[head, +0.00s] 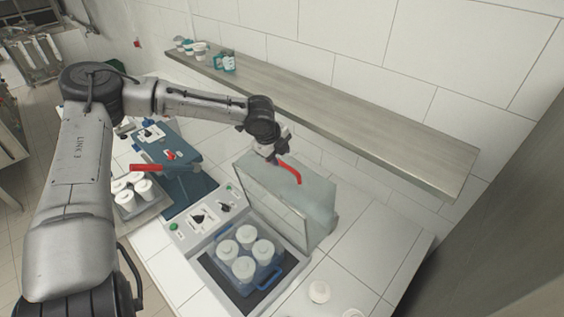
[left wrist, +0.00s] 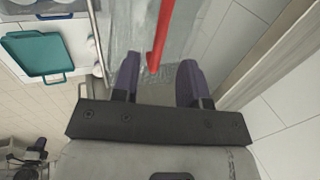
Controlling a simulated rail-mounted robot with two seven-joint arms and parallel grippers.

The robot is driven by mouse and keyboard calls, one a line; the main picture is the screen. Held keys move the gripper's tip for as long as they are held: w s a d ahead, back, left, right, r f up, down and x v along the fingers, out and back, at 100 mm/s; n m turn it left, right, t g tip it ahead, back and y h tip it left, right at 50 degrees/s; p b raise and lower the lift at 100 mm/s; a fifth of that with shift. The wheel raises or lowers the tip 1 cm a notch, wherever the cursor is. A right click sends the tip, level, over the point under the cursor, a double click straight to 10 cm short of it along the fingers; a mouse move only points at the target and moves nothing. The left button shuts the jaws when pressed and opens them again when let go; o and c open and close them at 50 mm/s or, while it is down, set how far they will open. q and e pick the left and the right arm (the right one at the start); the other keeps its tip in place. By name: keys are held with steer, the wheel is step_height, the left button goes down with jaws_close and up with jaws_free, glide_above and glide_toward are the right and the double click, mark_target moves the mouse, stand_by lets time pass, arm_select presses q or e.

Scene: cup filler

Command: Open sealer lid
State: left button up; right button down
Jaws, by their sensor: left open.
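The sealer (head: 200,216) stands on the counter with its clear lid (head: 310,200) raised and tilted up along its back side. Its open bed holds several white-lidded cups (head: 245,268) in a blue carrier. The lid's red handle (head: 291,172) is at the top of the lid. My left gripper (head: 276,156) is at the handle's upper end. In the left wrist view, my open fingers (left wrist: 159,72) are on either side of the red handle's end (left wrist: 154,60); I cannot tell if they touch it. My right gripper is not in view.
A long shelf (head: 340,115) runs along the tiled wall behind the lid, with small containers at its far end. A blue machine with a red handle (head: 146,168) and a tray of cups (head: 124,198) stand left of the sealer. A loose white lid (head: 319,291) lies on the counter.

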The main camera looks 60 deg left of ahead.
mark_target(283, 164)
arm_select(q)
steer(key=shift+x, duration=2.2)
steer(key=shift+c, duration=0.2)
jaws_close()
